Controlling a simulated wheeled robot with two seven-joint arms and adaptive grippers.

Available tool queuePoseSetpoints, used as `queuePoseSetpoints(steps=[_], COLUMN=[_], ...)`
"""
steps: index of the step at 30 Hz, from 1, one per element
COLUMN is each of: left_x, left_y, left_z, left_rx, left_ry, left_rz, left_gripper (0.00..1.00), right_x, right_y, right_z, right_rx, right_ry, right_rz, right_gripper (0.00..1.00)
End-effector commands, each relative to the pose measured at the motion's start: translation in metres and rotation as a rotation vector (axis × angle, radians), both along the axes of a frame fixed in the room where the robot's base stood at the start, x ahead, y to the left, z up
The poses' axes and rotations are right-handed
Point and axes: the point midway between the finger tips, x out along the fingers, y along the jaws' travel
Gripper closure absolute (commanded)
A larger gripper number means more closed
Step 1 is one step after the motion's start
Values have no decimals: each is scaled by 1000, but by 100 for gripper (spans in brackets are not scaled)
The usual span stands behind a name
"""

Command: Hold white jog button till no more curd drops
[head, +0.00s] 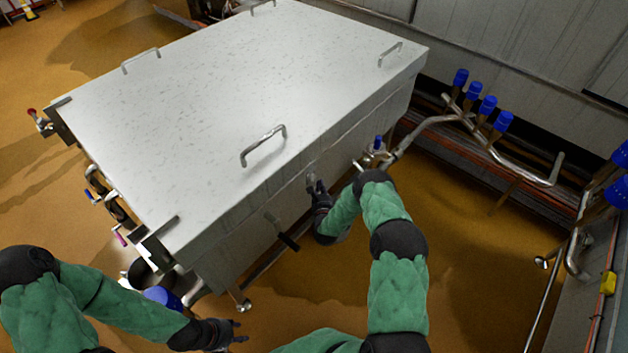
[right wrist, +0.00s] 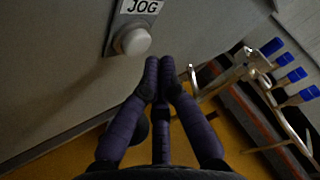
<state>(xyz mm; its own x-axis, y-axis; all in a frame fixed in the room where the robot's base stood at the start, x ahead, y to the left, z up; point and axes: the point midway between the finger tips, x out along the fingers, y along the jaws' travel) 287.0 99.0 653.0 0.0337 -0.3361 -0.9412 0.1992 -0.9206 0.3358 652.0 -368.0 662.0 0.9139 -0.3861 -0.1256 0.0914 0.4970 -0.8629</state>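The white jog button (right wrist: 134,41) sits on a small plate on the grey vat wall, under a JOG label (right wrist: 142,7), in the right wrist view. My right gripper (right wrist: 160,64) has its fingertips together with nothing between them. They are just below and right of the button; I cannot tell whether they touch it. In the head view my right gripper (head: 317,187) is at the vat's near side wall. My left gripper (head: 241,332) is low in front of the vat, its fingers apart and empty. No curd shows.
The large closed vat (head: 240,85) has handles on its lid. A black-handled fitting (head: 288,241) is on its near side. Pipes with blue-topped valves (head: 488,106) run along the right. The brown floor (head: 480,260) at the right is mostly open.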

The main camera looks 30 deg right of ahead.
Motion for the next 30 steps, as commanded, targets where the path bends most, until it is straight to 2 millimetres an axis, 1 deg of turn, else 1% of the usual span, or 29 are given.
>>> queuePoseSetpoints(steps=[4,7,21,24,30], left_x=[0,0,0,0,0], left_y=[0,0,0,0,0], left_z=[1,2,9,9,9], left_rx=[0,0,0,0,0], left_ry=[0,0,0,0,0], left_rz=[0,0,0,0,0], left_gripper=[60,60,60,60,60], right_x=[-2,-8,-44,-47,-46], right_y=[-1,-3,-18,-19,-19], right_z=[0,0,0,0,0], right_rx=[0,1,1,0,0], right_ry=[1,3,2,1,1], right_rz=[0,-1,-1,0,0], right_gripper=[100,100,100,100,100])
